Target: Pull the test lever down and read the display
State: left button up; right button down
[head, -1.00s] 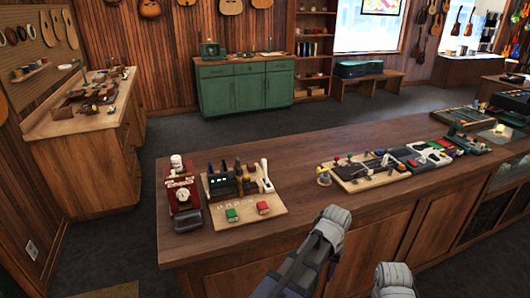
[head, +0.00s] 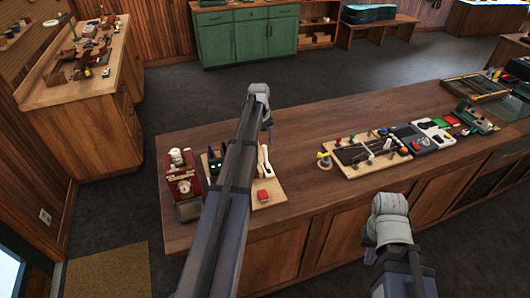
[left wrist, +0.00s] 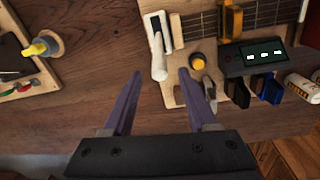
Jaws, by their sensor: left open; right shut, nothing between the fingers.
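The white test lever (left wrist: 159,58) stands on a pale wooden board in the left wrist view, and its lower end is between my open fingertips. My left gripper (left wrist: 161,72) has a purple finger on each side of it; I cannot tell if either touches. The lever also shows in the head view (head: 265,160), just below my left wrist. The dark display box (left wrist: 263,56) shows three small lit marks, too small to read. My left arm hides part of the board in the head view.
A red device with a round dial (head: 182,185) stands left of the board.

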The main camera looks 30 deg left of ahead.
aim_at(265, 154)
pick_arm(q)
jog(key=shift+w+d+f+b, duration=0.1)
jog(key=shift+d+f+b, duration=0.05)
jog(key=shift+f+b, duration=1.8)
jog(key=shift+w+d+f+b, duration=0.1)
jog(key=shift+f+b, duration=1.7)
jog(key=shift+f, duration=0.15)
jog(key=shift+r, duration=0.1)
grip_shut()
